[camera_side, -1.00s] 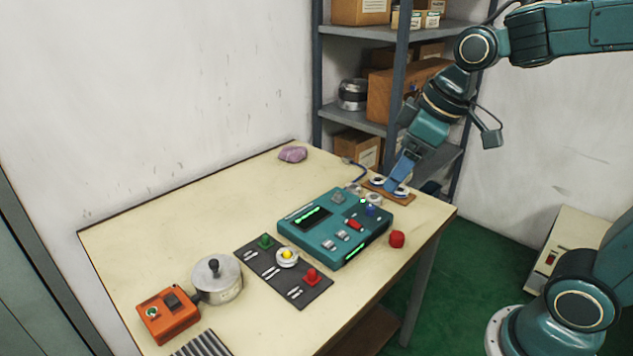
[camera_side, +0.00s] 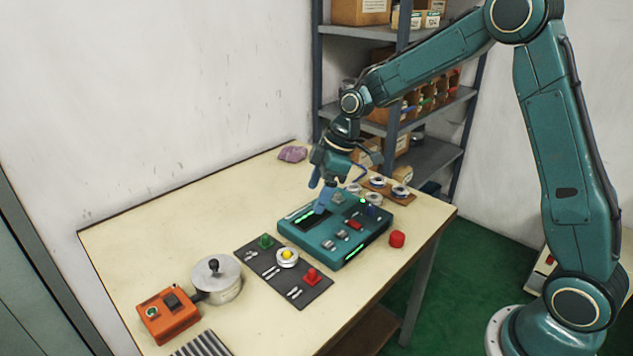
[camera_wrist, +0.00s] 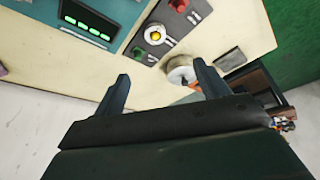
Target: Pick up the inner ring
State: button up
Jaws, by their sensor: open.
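A pale ring (camera_side: 287,261) sits around a yellow post on the dark mat in the side view; it also shows in the wrist view (camera_wrist: 147,40). Two pale rings (camera_side: 377,181) (camera_side: 400,191) lie on the brown board (camera_side: 391,196), and further small pale rings (camera_side: 353,188) lie between board and teal device. I cannot tell which one is the inner ring. My gripper (camera_side: 321,212) is over the left part of the teal device (camera_side: 333,252), above its screen. In the wrist view my gripper (camera_wrist: 161,84) has its two fingers spread, with nothing between them.
The dark mat (camera_side: 251,255) bears green (camera_side: 264,241), yellow (camera_side: 287,254) and red (camera_side: 312,275) posts. A red knob (camera_side: 397,239) is right of the device.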

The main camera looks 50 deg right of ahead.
jog(key=w+f+n, duration=0.1)
jog(key=w+f, duration=0.2)
jog(key=f, duration=0.2)
jog(key=shift+f+y, duration=0.3)
jog(key=shift+y, duration=0.1)
send_over(289, 252)
jog(key=s+d, duration=0.1)
jog(key=d, duration=0.1)
jog(key=shift+f, duration=3.95)
jog(key=shift+s+x, duration=0.2)
jog(key=shift+x, duration=2.35)
jog(key=shift+f, duration=0.1)
jog(key=c, duration=1.2)
